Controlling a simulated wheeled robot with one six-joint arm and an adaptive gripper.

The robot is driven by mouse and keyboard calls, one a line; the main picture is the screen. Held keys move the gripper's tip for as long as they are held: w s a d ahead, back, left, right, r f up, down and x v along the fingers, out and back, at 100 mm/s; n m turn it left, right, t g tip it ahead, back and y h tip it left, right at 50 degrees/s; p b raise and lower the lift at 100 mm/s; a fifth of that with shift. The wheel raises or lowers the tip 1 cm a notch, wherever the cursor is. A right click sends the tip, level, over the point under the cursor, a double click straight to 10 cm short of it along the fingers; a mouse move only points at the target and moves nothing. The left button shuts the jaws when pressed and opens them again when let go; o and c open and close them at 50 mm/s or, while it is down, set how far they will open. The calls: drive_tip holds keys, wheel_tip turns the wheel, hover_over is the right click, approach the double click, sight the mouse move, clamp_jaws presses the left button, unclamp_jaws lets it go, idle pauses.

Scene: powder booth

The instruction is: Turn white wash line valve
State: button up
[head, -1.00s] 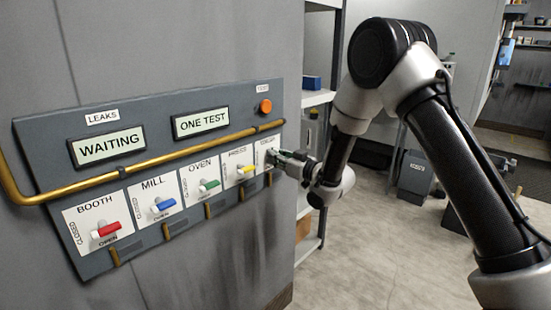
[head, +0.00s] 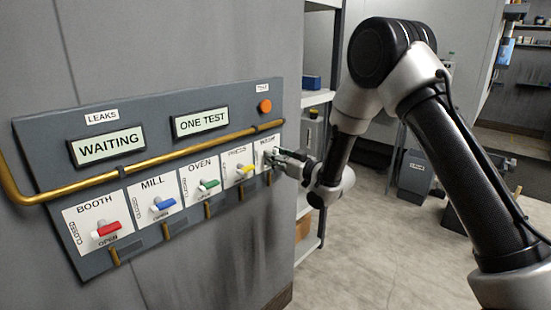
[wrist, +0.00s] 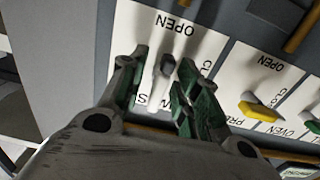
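The valve panel (head: 75,189) on the wall has a row of levers; the rightmost plate (head: 267,142) is partly hidden behind my gripper (head: 272,160). Its label is too small to read surely in the head view. In the wrist view this plate (wrist: 140,32) appears upside down, with OPEN at the top and a word partly covered by my fingers. A small greyish valve handle (wrist: 168,66) stands between the two fingertips. My gripper (wrist: 160,82) is open around it, with visible gaps; firm contact cannot be told.
The neighbouring yellow lever (wrist: 258,110) is close beside my gripper. Green (head: 208,185), blue (head: 163,204) and red (head: 107,230) levers lie further left. A brass pipe (head: 160,159) crosses above the levers. A shelf (head: 318,98) stands right of the panel.

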drive_tip(key=v, duration=1.2)
